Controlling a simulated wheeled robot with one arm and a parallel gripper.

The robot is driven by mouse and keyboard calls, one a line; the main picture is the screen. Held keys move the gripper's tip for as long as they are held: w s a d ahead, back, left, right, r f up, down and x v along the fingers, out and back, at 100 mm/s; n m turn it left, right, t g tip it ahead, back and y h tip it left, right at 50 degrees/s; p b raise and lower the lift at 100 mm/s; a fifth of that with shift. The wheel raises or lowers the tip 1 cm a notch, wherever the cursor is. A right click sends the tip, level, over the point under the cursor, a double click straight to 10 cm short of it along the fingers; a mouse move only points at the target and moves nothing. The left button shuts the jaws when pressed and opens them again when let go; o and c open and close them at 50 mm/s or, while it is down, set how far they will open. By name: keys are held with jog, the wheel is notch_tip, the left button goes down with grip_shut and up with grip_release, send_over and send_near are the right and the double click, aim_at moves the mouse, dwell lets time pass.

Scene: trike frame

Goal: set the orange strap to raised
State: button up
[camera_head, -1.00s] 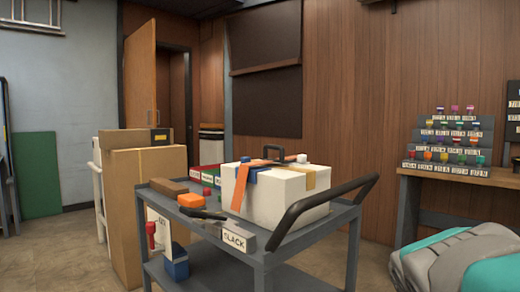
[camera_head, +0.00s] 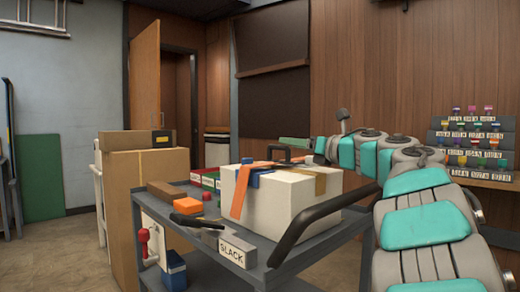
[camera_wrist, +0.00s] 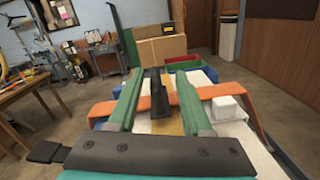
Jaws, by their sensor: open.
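The orange strap (camera_head: 240,190) hangs down the near left face of a white box (camera_head: 290,205) and runs across its top. In the wrist view the strap (camera_wrist: 103,109) crosses from left to right, passing behind my fingers and bending down at the right. My gripper (camera_wrist: 158,75) is open, with one green finger on each side of the handle. Whether it touches strap or handle I cannot tell. The head view partly hides the strap's far end.
The box stands on a grey cart with a black push handle (camera_head: 318,225). A "SLACK" block (camera_head: 237,250), a brown block (camera_head: 167,191) and an orange-and-black tool (camera_head: 188,207) lie on the cart. Cardboard boxes (camera_head: 150,205) stand behind it.

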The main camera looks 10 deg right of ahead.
aim_at(272, 147)
jog(key=shift+w+a+f+n+g, duration=0.15)
jog(key=shift+a+f+n+g, duration=0.35)
jog(key=shift+a+f+n, duration=0.15)
jog(key=shift+p+x, duration=0.7)
jog(key=shift+x, duration=3.05)
grip_shut()
